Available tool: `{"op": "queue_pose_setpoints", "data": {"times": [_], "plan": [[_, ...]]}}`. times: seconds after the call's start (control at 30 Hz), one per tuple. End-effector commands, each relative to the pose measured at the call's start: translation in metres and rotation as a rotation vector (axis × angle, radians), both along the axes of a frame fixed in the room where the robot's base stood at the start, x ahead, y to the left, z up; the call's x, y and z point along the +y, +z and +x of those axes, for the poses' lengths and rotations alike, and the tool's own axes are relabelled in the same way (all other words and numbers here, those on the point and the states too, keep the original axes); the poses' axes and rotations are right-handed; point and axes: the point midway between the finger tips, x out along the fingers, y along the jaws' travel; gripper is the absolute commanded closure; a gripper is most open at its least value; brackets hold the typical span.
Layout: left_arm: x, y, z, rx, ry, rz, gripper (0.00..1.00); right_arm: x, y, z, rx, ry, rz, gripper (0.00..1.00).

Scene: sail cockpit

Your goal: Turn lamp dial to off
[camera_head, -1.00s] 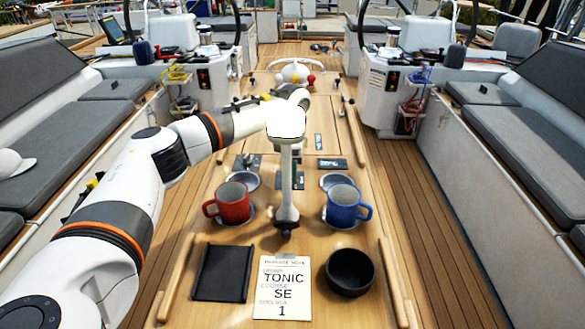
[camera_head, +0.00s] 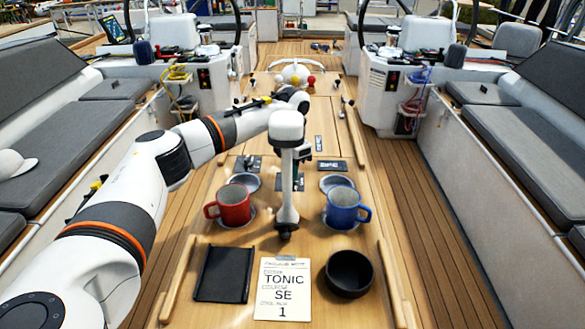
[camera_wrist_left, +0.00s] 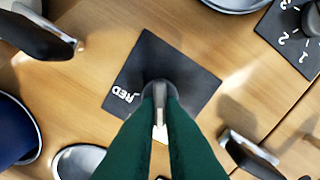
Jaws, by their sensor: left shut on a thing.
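The lamp (camera_head: 287,205) has a grey-white head on a thin stem and stands between the mugs; its head does not glow. Behind its stem, the dial plate (camera_head: 291,186) lies on the table, partly hidden. In the left wrist view this black plate (camera_wrist_left: 190,70) carries the word RED; any other label is hidden. The round grey lamp dial (camera_wrist_left: 160,88) is in the plate's middle. My left gripper (camera_wrist_left: 160,104) points down with its dark green fingers shut on the dial; it also shows in the head view (camera_head: 298,180), partly behind the lamp. My right gripper is out of view.
A red mug (camera_head: 234,206) and a blue mug (camera_head: 343,207) flank the lamp. A black bowl (camera_head: 349,273), a note card (camera_head: 283,289) and a dark pad (camera_head: 223,273) lie in front. Other dial plates (camera_head: 248,164) (camera_head: 332,165) are close behind.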

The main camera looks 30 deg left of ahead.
Motion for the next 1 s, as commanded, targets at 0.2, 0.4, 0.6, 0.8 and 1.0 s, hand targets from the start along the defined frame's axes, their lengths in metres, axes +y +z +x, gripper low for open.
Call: {"op": "queue_pose_setpoints", "data": {"times": [0.2, 0.4, 0.6, 0.8, 1.0], "plan": [[0.002, 0.002, 0.001, -0.002, 0.193, 0.0, 1.0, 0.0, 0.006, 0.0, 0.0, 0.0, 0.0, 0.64], [0.003, 0.003, 0.001, -0.003, 0.336, 0.0, 1.0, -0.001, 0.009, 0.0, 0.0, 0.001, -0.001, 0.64], [0.004, 0.002, 0.002, -0.004, 0.433, 0.0, 1.0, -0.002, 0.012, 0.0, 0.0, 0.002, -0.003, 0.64], [0.004, 0.002, 0.002, -0.004, 0.481, 0.0, 1.0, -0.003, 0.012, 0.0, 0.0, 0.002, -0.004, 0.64], [0.004, 0.002, 0.002, -0.005, 0.497, -0.001, 1.0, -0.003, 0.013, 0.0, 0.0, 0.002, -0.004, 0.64]]}}
